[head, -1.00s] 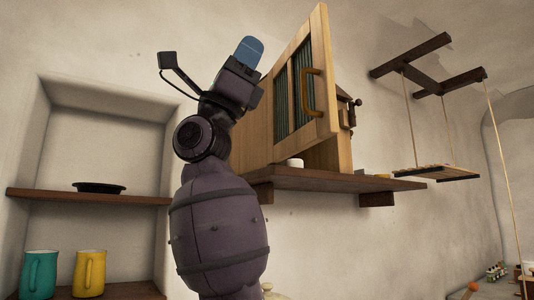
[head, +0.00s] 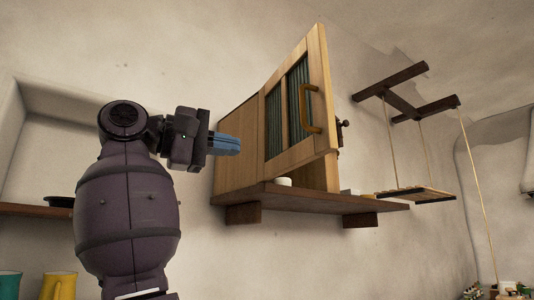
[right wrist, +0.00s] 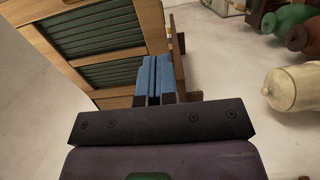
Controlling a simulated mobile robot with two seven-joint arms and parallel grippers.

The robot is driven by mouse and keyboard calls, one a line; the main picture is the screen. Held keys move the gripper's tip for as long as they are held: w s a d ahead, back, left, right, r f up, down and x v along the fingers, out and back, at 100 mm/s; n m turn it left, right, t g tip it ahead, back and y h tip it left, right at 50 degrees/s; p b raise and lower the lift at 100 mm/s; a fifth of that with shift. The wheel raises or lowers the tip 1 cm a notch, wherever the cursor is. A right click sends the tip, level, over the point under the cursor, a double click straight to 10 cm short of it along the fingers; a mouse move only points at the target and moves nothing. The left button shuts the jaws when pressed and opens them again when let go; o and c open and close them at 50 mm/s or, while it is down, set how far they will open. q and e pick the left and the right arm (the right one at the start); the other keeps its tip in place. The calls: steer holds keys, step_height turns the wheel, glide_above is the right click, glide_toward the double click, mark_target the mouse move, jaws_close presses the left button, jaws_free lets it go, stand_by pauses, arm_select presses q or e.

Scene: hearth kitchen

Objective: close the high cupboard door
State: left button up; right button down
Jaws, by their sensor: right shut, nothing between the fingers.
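The wooden cupboard (head: 238,150) stands on a dark wall shelf in the head view. Its high door (head: 272,131), with green slatted panels and a brass-coloured handle (head: 312,110), stands open, swung out from the cupboard. My right gripper (head: 238,145) is left of the door, pointing right towards it, in front of the cupboard's side in the picture. Its blue fingers are together and empty. In the right wrist view the shut fingers (right wrist: 154,62) overlap the door's frame and slats (right wrist: 105,70); contact cannot be told. My left gripper is not in view.
The dark shelf (head: 300,198) juts out below the cupboard, with a small white item (head: 283,181) on it. A hanging rack (head: 420,192) is at the right. A cream jar (right wrist: 290,90) and other pots stand right in the wrist view. Open air lies below the shelf.

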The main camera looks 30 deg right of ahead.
mark_target(305, 158)
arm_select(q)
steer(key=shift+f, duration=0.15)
arm_select(e)
steer(key=d, duration=0.4)
steer(key=s+d, duration=0.1)
steer(key=d, duration=0.8)
steer(key=shift+s+d, duration=0.25)
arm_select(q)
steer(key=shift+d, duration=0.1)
arm_select(e)
steer(key=shift+s+d, duration=0.1)
